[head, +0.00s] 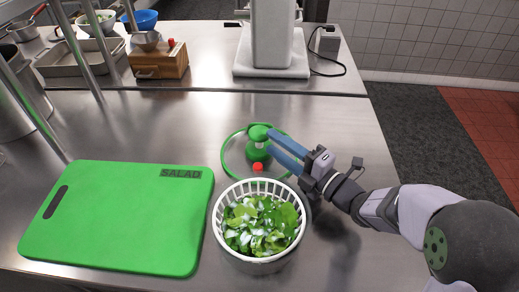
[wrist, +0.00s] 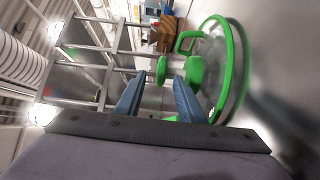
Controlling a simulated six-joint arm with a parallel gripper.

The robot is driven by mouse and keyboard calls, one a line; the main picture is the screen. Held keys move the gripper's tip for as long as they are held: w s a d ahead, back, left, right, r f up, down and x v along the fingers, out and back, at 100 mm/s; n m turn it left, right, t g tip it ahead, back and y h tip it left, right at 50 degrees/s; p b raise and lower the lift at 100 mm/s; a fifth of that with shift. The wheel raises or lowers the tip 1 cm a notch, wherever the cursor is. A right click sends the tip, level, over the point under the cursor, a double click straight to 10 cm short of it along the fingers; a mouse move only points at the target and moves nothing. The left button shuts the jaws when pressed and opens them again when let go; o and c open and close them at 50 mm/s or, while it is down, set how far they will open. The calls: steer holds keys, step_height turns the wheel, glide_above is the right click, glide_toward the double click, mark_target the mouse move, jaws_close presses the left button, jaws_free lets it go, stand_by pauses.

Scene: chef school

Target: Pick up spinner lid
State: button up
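The spinner lid (head: 228,160) is a clear disc with a green rim and a green crank handle (head: 258,150). It appears to lie flat on the steel counter, just behind the spinner basket. In the wrist view the lid (wrist: 234,70) is at the right, seen at a slant. My gripper (head: 270,142) comes in from the right with its two blue fingers apart, their tips at the handle. In the wrist view my gripper (wrist: 157,80) has a gap between its fingers, with green handle parts just past the tips. I cannot tell whether they touch.
A white spinner basket (head: 219,213) full of salad leaves (head: 262,225) stands in front of the lid. A green cutting board (head: 110,215) marked SALAD lies at the left. A wooden box (head: 160,62) and a white appliance (head: 271,45) stand on the back counter. Counter left of the lid is clear.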

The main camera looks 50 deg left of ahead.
mark_target(267, 139)
steer(key=shift+a+f+p, duration=0.15)
steer(key=shift+a+p, duration=0.55)
steer(key=shift+a, duration=1.55)
steer(key=shift+c, duration=0.3)
jaws_close()
